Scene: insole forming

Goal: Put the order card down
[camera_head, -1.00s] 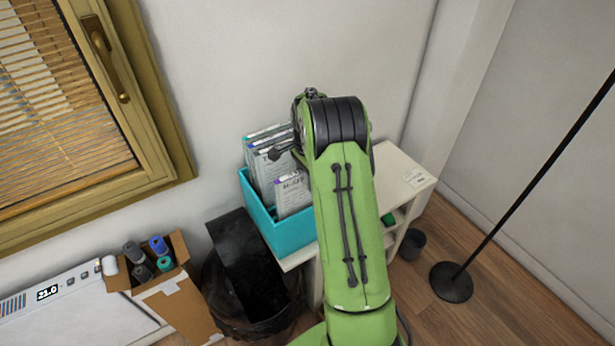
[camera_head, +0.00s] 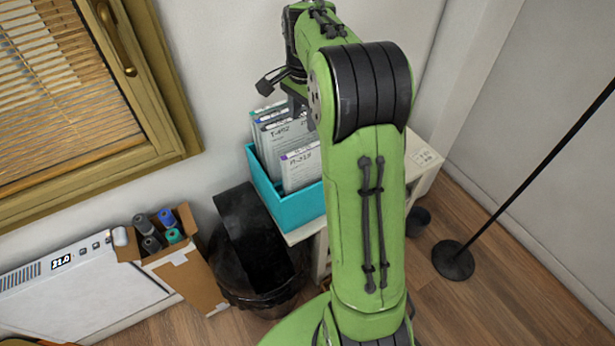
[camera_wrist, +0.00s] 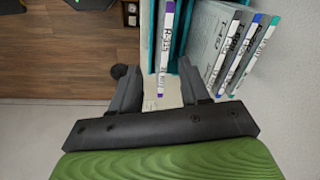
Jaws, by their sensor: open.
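A white order card with a purple-marked edge (camera_head: 301,168) stands upright at the front of a teal box (camera_head: 296,211), apart from the cards behind it. In the wrist view its labelled edge (camera_wrist: 166,45) shows beyond and between my fingers. My gripper (camera_wrist: 156,72) is open, with a clear gap between its fingers and nothing held. In the head view it is above the box, mostly hidden by my arm. Several other filed cards (camera_head: 280,135) with coloured edges stand behind the front card.
The box sits on a pale shelf unit (camera_head: 424,160) against the wall. A black bin (camera_head: 262,285), a carton of rolls (camera_head: 185,275) and a white machine (camera_head: 85,300) stand to the left. A black pole on a round base (camera_head: 453,261) stands to the right.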

